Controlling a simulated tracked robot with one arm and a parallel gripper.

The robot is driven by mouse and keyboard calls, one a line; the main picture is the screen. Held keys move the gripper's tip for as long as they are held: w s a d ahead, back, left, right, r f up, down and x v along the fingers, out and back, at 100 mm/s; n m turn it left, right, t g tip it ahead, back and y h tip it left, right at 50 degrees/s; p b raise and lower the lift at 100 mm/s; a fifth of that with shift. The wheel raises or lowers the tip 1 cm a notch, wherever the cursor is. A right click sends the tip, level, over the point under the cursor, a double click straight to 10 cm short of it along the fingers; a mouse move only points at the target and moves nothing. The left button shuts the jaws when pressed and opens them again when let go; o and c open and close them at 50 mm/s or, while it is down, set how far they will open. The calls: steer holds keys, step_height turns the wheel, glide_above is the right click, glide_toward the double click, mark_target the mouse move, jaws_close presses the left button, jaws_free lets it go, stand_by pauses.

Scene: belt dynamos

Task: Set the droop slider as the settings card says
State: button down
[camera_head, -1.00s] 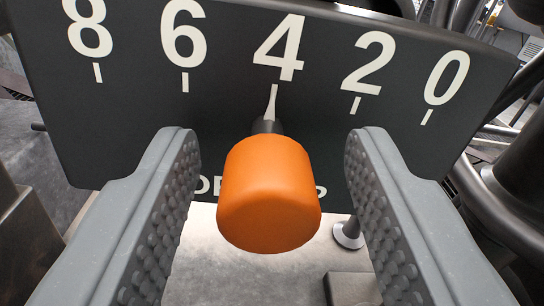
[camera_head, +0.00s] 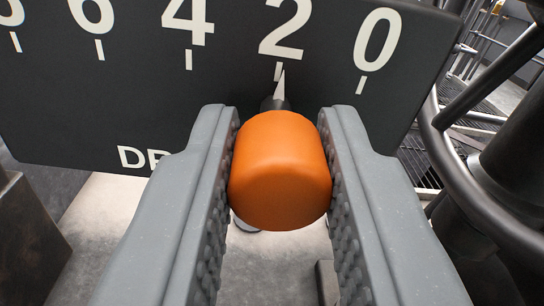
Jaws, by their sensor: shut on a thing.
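The orange slider knob (camera_head: 280,172) sits between the two grey ribbed fingers of my gripper (camera_head: 280,150), which is shut on it. A white pointer (camera_head: 279,86) above the knob stands at the tick under the 2. The dark scale plate (camera_head: 130,110) behind carries white numbers, with 8 cut off at the left edge, then 6, 4, 2 and 0 toward the right. Part of the lettering low on the plate shows as "DR"; my gripper hides the rest. No settings card is in view.
Dark curved pipes (camera_head: 480,190) stand close on the right, beside the plate's right end. A metal grating floor (camera_head: 420,160) shows behind them. A brown-grey block (camera_head: 30,240) is at the lower left, with pale floor between.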

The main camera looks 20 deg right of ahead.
steer(key=c, duration=1.2)
jaws_free()
steer(key=shift+w, duration=0.1)
steer(key=p+v, duration=0.6)
steer(key=v, duration=0.7)
steer(key=shift+s+p, duration=0.3)
steer(key=shift+s, duration=0.05)
steer(key=shift+a+r, duration=0.1)
steer(key=shift+a, duration=0.05)
